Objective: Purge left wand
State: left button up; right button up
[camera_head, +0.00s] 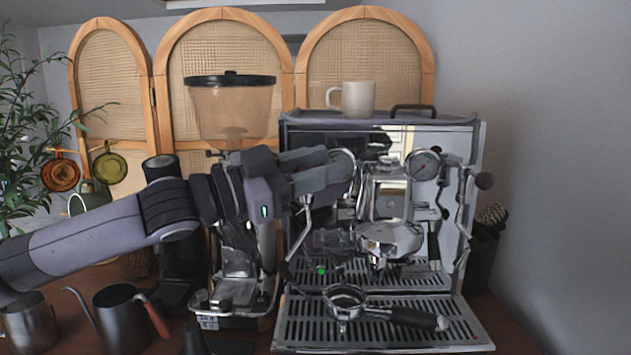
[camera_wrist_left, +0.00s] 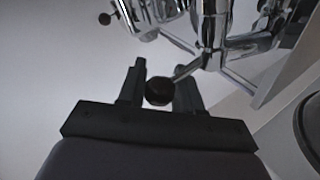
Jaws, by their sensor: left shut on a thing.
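The espresso machine (camera_head: 400,225) stands right of centre, with the left steam wand (camera_head: 299,232) hanging down its left side. My left gripper (camera_head: 345,165) reaches in from the left at the upper left of the machine's front. In the left wrist view, a round black knob (camera_wrist_left: 159,91) on a metal stem sits between the fingers of my left gripper (camera_wrist_left: 160,88), which are closed on it. The gripper hides this knob in the head view. My right gripper is not in view.
A portafilter (camera_head: 400,316) lies on the drip tray (camera_head: 385,338). A grinder (camera_head: 235,200) stands close on the left, behind my left arm. A dark kettle (camera_head: 122,315) and a metal pitcher (camera_head: 28,322) stand at the lower left. A mug (camera_head: 356,99) sits on top.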

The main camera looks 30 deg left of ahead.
pick_arm(q)
jog(key=shift+d+f+m+h+b, duration=0.15)
jog(key=shift+f+m+h+b, duration=0.35)
jog(key=shift+f+m+b, duration=0.55)
jog(key=shift+s+r+m, duration=0.1)
jog(key=shift+r+m, duration=0.15)
jog(key=shift+c, duration=0.2)
jog(key=o, duration=1)
jog(key=shift+r, duration=0.15)
